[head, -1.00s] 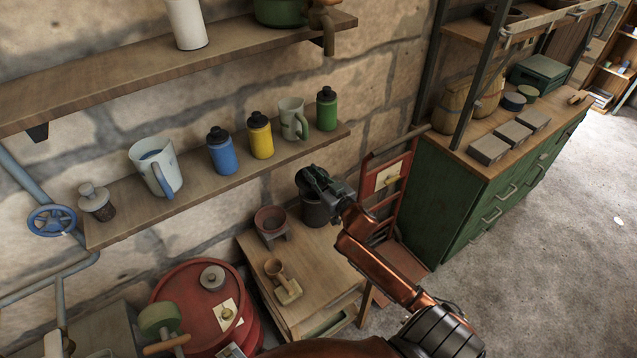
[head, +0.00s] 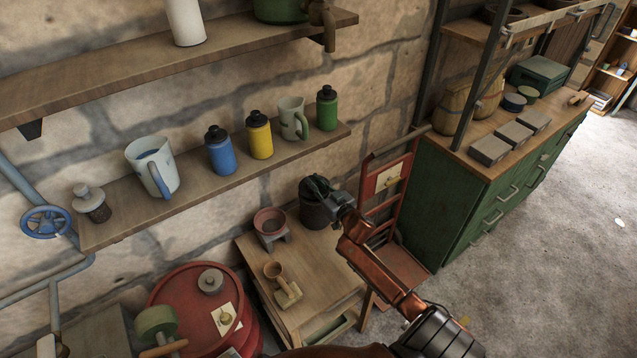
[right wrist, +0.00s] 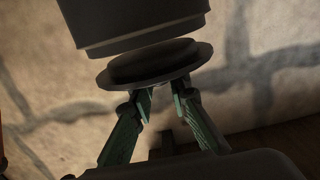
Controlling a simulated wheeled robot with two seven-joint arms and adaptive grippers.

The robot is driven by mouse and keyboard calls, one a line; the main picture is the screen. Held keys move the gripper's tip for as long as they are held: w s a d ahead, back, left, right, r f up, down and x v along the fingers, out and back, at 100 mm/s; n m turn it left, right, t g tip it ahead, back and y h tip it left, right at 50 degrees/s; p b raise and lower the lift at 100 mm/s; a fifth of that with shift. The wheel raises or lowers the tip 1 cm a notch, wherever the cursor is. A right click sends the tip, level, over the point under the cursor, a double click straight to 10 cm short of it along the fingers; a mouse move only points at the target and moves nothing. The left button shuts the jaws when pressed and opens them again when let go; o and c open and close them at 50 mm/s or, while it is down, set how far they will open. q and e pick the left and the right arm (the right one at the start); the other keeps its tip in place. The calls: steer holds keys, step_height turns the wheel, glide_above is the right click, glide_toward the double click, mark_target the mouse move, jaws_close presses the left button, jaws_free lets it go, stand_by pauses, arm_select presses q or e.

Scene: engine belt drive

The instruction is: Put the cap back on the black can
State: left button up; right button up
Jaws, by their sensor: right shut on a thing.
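The black can (head: 314,214) stands upright on the small wooden table, against the stone wall. The right gripper (right wrist: 160,96) is shut on the cap from the side away from the can. A narrow gap shows between cap and rim on the right, and the cap looks slightly tilted to it. My left gripper is not in view.
A reddish pot (head: 270,222) on a grey stand is left of the can, with a small wooden piece (head: 286,290) in front. A red hand truck (head: 385,195) and a green cabinet (head: 450,200) stand to the right. A shelf (head: 225,180) with bottles and mugs hangs above left.

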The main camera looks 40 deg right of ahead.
steer(key=shift+f, duration=0.55)
steer(key=o, duration=0.9)
